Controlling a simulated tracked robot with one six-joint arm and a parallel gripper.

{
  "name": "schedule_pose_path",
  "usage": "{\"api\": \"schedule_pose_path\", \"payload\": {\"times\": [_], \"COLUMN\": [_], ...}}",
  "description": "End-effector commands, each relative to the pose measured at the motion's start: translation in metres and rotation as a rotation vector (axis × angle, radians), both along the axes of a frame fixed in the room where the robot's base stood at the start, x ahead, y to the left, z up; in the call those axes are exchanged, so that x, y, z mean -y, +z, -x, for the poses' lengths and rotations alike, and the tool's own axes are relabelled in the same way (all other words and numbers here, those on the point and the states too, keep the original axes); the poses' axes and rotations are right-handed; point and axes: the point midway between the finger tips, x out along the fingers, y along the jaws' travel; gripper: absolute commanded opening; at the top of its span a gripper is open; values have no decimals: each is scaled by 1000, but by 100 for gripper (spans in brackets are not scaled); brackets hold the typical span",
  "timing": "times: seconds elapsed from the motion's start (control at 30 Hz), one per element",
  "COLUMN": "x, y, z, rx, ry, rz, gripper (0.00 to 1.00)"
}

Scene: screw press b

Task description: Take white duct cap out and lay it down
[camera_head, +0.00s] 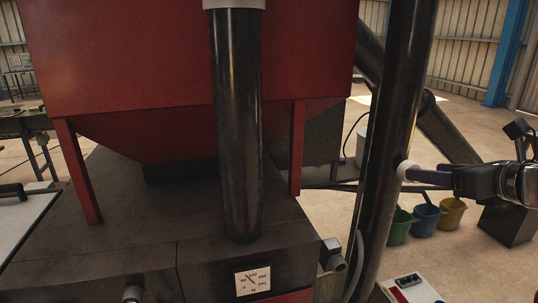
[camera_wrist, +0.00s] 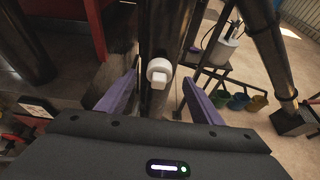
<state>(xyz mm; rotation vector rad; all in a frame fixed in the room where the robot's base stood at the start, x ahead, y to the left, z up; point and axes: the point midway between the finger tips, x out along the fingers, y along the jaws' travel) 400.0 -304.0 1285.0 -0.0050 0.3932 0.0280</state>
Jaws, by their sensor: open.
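The white duct cap (camera_head: 405,170) sits on the side of a dark vertical duct (camera_head: 393,120). In the wrist view the cap (camera_wrist: 159,71) is round with a squarish raised grip, close ahead and centred between my fingers. My gripper (camera_head: 420,176) reaches in from the right. Its purple fingers (camera_wrist: 160,80) are open, one on each side of the cap with a gap showing on both sides. I cannot tell whether the tips overlap the cap in depth. The gripper holds nothing.
A red hopper (camera_head: 150,70) on a dark base with a gauge (camera_head: 252,281) stands left of the duct. Green (camera_head: 399,227), blue (camera_head: 426,217) and yellow (camera_head: 452,213) buckets stand on the floor behind. A control box (camera_head: 411,289) is at the lower right.

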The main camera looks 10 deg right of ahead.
Motion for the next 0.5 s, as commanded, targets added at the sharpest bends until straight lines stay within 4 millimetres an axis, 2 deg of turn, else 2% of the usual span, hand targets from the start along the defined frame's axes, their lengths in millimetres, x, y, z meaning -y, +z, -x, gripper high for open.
{"api": "schedule_pose_path", "payload": {"times": [0.3,0.5], "x": [-2,-2], "y": [-16,-22], "z": [-39,-54], "rx": [0,0], "ry": [3,1], "rz": [-1,1], "gripper": [60,60]}}
